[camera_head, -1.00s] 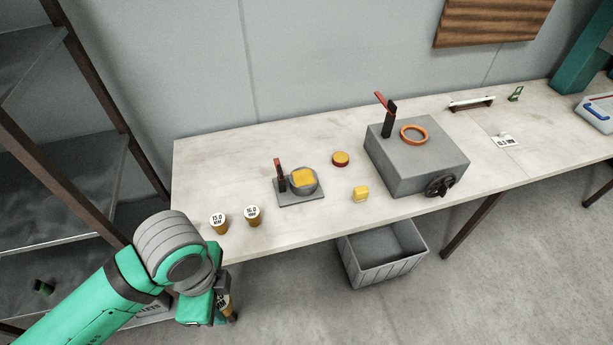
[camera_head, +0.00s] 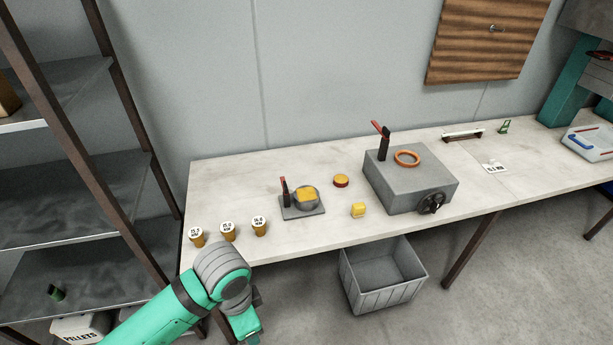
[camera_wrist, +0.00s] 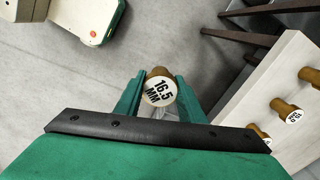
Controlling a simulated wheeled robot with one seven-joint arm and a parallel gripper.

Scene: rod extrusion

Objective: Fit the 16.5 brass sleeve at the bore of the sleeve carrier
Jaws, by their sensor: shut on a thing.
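The brass sleeve (camera_wrist: 158,88) has a white end label reading 16.5 MM. In the wrist view it sits between the two green fingers of my gripper (camera_wrist: 160,100), which is shut on it. In the head view my gripper (camera_head: 245,326) is low, in front of the table's front edge, and the sleeve is hidden there. A small grey fixture (camera_head: 317,211) on the table has a round holder with a yellow top and a dark red-tipped lever. A larger grey block (camera_head: 408,187) has an orange ring on top. I cannot tell which is the sleeve carrier; no bore is clearly visible.
Three labelled brass sleeves (camera_head: 228,231) stand at the table's left front corner. A grey bin (camera_head: 383,277) is below the front edge. A dark shelf rack (camera_head: 80,170) stands left.

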